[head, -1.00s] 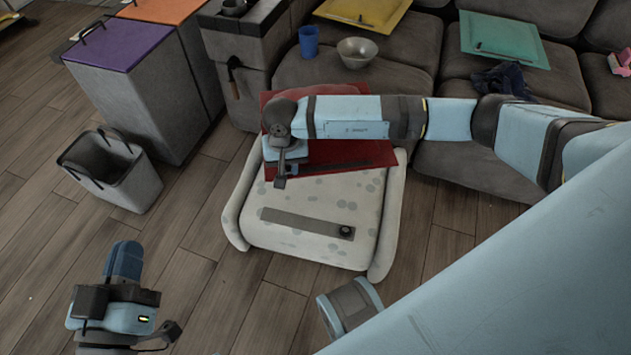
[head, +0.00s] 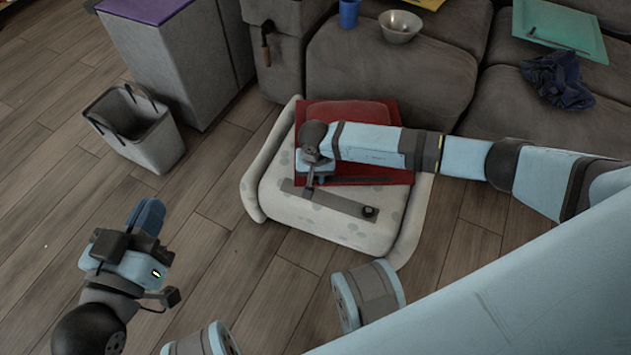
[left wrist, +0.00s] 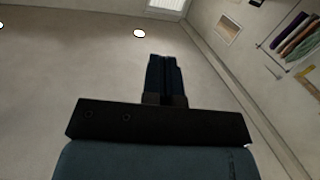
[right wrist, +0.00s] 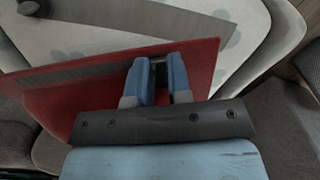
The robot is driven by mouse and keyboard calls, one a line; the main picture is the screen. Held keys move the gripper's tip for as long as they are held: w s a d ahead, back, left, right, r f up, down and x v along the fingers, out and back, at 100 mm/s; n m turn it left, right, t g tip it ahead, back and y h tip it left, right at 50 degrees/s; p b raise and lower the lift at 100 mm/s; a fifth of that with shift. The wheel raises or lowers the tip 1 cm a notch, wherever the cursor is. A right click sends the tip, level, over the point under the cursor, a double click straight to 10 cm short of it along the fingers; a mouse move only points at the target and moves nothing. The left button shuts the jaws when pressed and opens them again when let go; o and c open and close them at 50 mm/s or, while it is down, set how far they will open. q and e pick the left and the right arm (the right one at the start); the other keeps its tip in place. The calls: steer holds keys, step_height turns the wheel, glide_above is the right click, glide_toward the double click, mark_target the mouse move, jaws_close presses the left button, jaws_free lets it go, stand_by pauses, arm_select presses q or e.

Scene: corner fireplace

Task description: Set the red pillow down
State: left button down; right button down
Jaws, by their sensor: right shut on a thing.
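The red pillow (head: 350,113) is a flat square at the cream spotted seat (head: 345,232) in the head view. It lies over the seat's back part, partly hidden by my right arm. I cannot tell whether it touches the seat. My right gripper (head: 312,178) is shut on the pillow's front edge. The right wrist view shows its blue fingers (right wrist: 160,72) on the edge of the red pillow (right wrist: 75,103). My left gripper (head: 146,214) is empty, away to the left above the floor; its fingers (left wrist: 165,76) are together in the left wrist view.
A grey strip with a dark knob (head: 330,205) lies on the seat. A grey sofa (head: 440,75) stands behind, with a bowl (head: 400,26), blue cup (head: 349,13), teal tray (head: 558,28) and dark cloth (head: 556,80). A bin (head: 150,145) stands left; wooden floor between is clear.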

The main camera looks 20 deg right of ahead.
step_height(320, 180, down, 2)
steer(key=shift+f, duration=0.1)
steer(key=shift+f+b, duration=0.25)
steer(key=shift+b, duration=0.1)
steer(key=shift+r, duration=0.1)
steer(key=c, duration=1.1)
jaws_free()
arm_select(q)
steer(key=shift+w+a+m, duration=0.15)
steer(key=shift+w+m, duration=0.1)
steer(key=shift+m, duration=0.05)
arm_select(e)
steer(key=shift+o, duration=0.2)
